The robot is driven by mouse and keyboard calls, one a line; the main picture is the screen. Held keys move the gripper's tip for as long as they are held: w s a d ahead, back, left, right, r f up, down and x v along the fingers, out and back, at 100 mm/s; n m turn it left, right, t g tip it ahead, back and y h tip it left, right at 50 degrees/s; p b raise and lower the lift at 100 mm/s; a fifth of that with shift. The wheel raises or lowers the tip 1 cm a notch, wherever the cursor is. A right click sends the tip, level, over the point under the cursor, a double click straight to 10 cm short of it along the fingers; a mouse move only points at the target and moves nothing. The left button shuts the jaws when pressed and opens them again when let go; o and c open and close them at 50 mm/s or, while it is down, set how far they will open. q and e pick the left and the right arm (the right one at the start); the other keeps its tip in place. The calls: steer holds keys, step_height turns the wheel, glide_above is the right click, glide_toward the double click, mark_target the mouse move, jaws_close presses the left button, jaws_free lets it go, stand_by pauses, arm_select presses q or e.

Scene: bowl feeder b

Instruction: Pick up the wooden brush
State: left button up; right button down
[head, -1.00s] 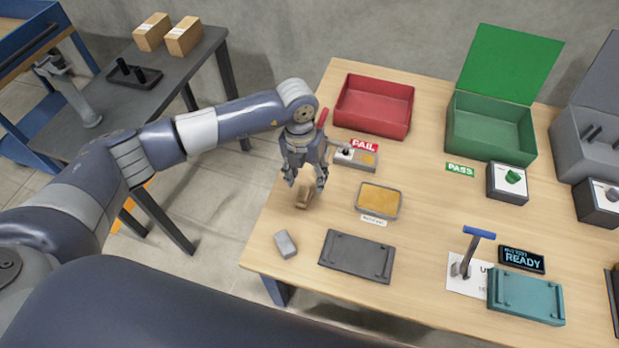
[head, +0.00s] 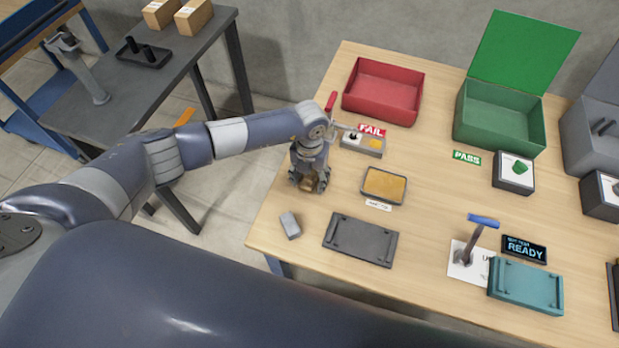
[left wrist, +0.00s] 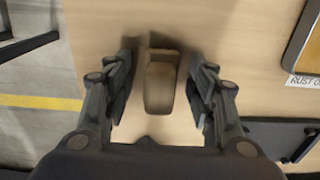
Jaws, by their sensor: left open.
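The wooden brush (left wrist: 160,85) lies on the light wooden table, between the two spread fingers of my left gripper (left wrist: 160,95) in the left wrist view. Gaps show between the brush and both fingers. In the head view my left gripper (head: 309,184) points down over the brush (head: 308,185), which is mostly hidden by the fingers. My right gripper is in neither view.
A grey block (head: 290,225) and a dark plate (head: 360,240) lie nearer the table's front edge. A tray with an orange-yellow surface (head: 364,196) is to the right. A small switch box (head: 375,147) and a red bin (head: 350,105) stand behind.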

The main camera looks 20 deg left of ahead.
arm_select(q)
steer(key=shift+c, duration=1.4)
jaws_close()
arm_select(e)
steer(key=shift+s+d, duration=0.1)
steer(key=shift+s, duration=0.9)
arm_select(q)
steer(key=shift+r, duration=0.1)
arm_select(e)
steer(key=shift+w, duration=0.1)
arm_select(q)
steer(key=shift+r, duration=0.35)
step_height(320, 180, up, 9)
steer(key=shift+r, duration=0.1)
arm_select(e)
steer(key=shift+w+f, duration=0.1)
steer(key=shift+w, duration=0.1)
arm_select(q)
steer(key=c, duration=0.8)
jaws_free()
